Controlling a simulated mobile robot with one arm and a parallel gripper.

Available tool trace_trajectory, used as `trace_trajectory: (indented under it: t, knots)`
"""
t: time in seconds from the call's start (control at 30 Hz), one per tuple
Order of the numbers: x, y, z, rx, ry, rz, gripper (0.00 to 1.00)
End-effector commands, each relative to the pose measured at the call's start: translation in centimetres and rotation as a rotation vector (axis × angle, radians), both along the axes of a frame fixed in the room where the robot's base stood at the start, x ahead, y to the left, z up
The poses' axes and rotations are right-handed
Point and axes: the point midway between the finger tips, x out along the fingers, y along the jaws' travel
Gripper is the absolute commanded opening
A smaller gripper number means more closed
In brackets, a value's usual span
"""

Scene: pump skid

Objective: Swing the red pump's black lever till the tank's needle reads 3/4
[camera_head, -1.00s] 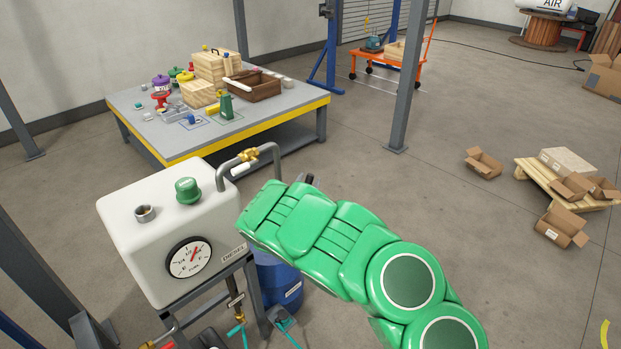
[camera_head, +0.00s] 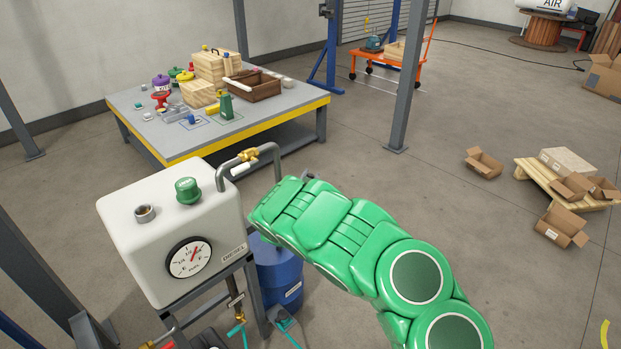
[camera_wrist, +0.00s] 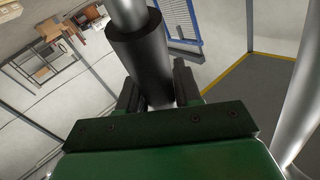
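The white tank (camera_head: 150,235) stands at the left in the head view. Its round gauge (camera_head: 189,258) has a red needle pointing up and to the right; the exact reading is too small to tell. My green arm covers the area right of the tank, and the red pump cannot be made out there. In the wrist view, the black lever grip (camera_wrist: 143,62) on a grey metal rod runs between the two dark fingers of my gripper (camera_wrist: 157,88). The fingers lie against both sides of the grip, shut on it. My gripper is hidden in the head view.
A blue drum (camera_head: 280,272) stands beside the tank's stand.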

Motion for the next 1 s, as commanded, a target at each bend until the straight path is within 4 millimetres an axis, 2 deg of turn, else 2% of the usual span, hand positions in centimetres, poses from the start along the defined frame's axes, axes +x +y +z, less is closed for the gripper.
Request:
trace_trajectory:
  t: [0.03, 0.1, 0.57, 0.77, 1.0]
  knots:
    - [0.0, 0.0, 0.0, 0.0, 0.0, 0.0, 0.06]
    - [0.0, 0.0, 0.0, 0.0, 0.0, 0.0, 0.0]
    - [-0.6, 0.6, 0.3, -0.028, -0.027, 0.002, 0.0]
    - [-1.8, 1.7, 0.7, -0.093, -0.086, 0.001, 0.0]
    - [-3.9, 3.9, 1.6, -0.201, -0.197, 0.001, 0.0]
